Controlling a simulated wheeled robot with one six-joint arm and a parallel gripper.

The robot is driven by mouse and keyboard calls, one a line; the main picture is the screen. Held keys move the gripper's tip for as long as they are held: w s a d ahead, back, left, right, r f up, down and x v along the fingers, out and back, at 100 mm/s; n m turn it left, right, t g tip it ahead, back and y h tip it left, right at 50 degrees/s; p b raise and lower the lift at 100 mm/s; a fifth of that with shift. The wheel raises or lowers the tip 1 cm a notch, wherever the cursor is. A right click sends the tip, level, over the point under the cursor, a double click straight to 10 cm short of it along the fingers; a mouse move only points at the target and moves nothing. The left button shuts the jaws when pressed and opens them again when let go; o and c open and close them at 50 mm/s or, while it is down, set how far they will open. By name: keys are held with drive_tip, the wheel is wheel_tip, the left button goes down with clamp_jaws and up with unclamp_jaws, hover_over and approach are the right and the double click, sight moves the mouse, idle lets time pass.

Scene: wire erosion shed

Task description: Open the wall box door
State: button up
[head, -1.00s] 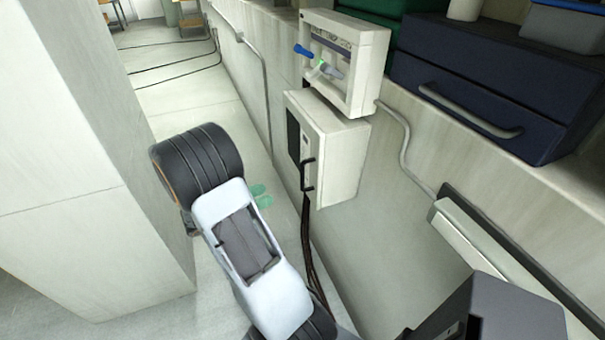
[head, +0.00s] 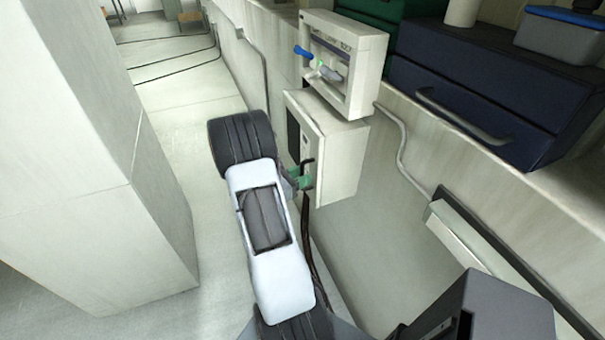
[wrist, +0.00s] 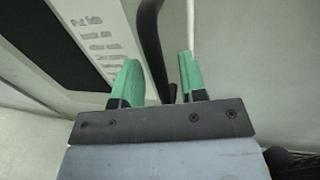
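The pale wall box (head: 342,150) hangs low on the wall in the head view, below another box. Its door (head: 303,137), with a dark window and a black bar handle (head: 308,163), faces left and looks shut. My gripper (head: 303,177) is at the handle, its green fingers partly hidden by my arm. In the wrist view my gripper (wrist: 160,80) has its fingers apart, with the black handle (wrist: 151,40) running between them. Gaps show on both sides of the bar. The printed door label and dark window (wrist: 50,40) lie to the left.
A dark blue toolbox (head: 490,80) stands on the ledge at right. Dark cables (head: 312,255) hang below the wall box. A pale block (head: 85,160) stands at left, with clear floor between.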

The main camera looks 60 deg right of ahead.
drive_tip(key=shift+s+d, duration=0.15)
drive_tip(key=shift+d, duration=0.1)
clamp_jaws()
idle(0.3)
